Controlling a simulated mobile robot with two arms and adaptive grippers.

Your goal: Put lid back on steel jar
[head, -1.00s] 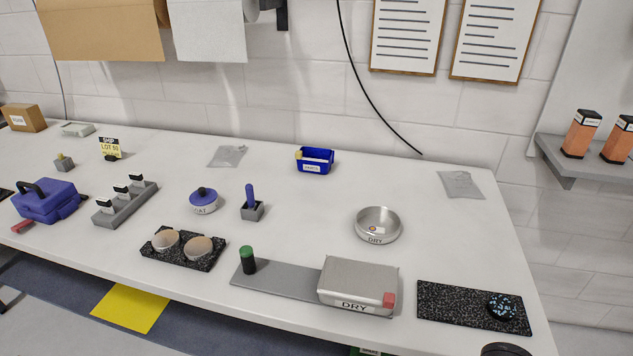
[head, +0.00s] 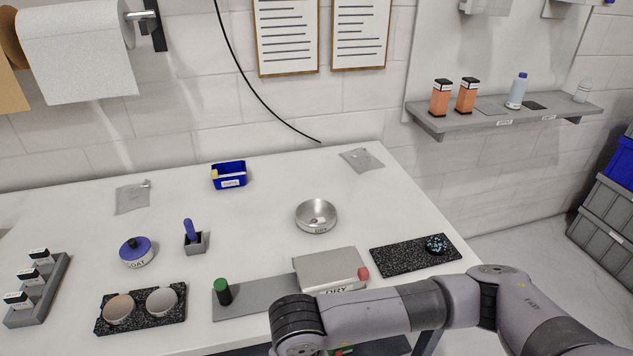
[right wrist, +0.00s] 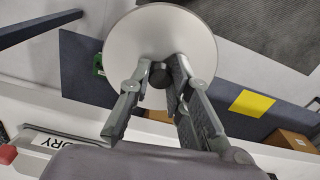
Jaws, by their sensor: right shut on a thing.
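The open steel jar (head: 316,218), round and low with a DRY label, stands on the table right of centre in the head view. Small coloured bits lie inside it. In the right wrist view my right gripper (right wrist: 160,78) is shut on the black knob (right wrist: 159,75) of a round, pale metal lid (right wrist: 160,33). The lid is apart from the jar, with the floor in front of the table behind it. The right gripper and the lid are hidden in the head view, where only my right arm shows. My left gripper is in no frame.
A grey box (head: 330,270) labelled DRY and a green-capped black post (head: 223,292) stand in front of the jar. A speckled black mat (head: 400,257) lies to the right. A blue bin (head: 229,176) stands behind left. The table around the jar is clear.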

